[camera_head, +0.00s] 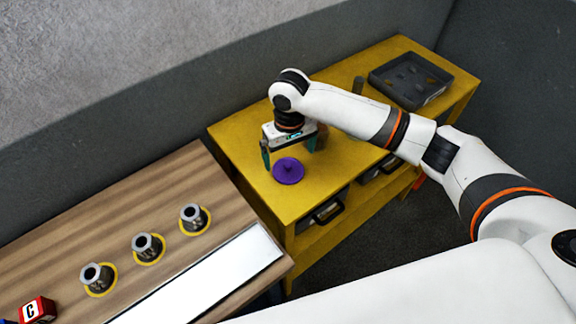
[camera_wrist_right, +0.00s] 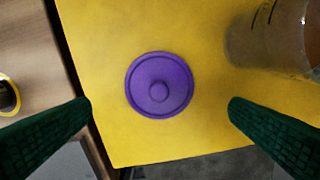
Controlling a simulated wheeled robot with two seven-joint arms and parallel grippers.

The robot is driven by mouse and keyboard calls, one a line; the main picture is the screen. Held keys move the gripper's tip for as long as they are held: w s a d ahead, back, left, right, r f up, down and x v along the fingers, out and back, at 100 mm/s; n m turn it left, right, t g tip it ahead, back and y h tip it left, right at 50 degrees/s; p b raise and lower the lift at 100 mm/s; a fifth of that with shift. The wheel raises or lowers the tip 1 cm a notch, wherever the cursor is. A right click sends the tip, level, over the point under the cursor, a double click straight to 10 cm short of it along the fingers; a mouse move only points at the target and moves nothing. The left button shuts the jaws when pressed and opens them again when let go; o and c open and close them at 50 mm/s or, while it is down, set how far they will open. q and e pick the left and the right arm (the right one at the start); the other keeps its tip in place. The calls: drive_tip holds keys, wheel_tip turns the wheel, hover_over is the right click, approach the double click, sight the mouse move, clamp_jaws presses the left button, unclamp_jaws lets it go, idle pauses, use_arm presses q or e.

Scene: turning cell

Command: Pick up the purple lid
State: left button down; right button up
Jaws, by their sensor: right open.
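The purple lid (camera_head: 288,171) is a round disc with a central knob, lying knob up on the yellow table (camera_head: 240,150), near its left front edge. My right gripper (camera_head: 290,160) is open and points down above the lid, with one finger to each side. In the right wrist view the lid (camera_wrist_right: 159,86) sits between the two green fingers (camera_wrist_right: 160,110), slightly beyond the fingertips, and nothing is held. A gap shows between each finger and the lid. My left gripper is not in view.
A translucent brownish container (camera_wrist_right: 268,38) stands close to the lid. A dark tray (camera_head: 410,80) is at the table's far end. The wooden table (camera_head: 130,210) at left holds several grey cylinders (camera_head: 148,247) on yellow rings and a red block (camera_head: 38,310) marked C.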

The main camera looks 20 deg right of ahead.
sight(289, 166)
drive_tip(key=shift+f+p, duration=0.35)
drive_tip(key=shift+f, duration=0.25)
wheel_tip(289, 166, down, 4)
drive_tip(key=shift+r+p, duration=0.2)
drive_tip(key=shift+p, duration=0.4)
drive_tip(key=shift+f, duration=0.35)
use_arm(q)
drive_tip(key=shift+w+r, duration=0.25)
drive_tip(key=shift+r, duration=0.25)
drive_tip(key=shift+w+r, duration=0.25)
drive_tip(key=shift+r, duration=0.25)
use_arm(e)
drive_tip(key=c, duration=1)
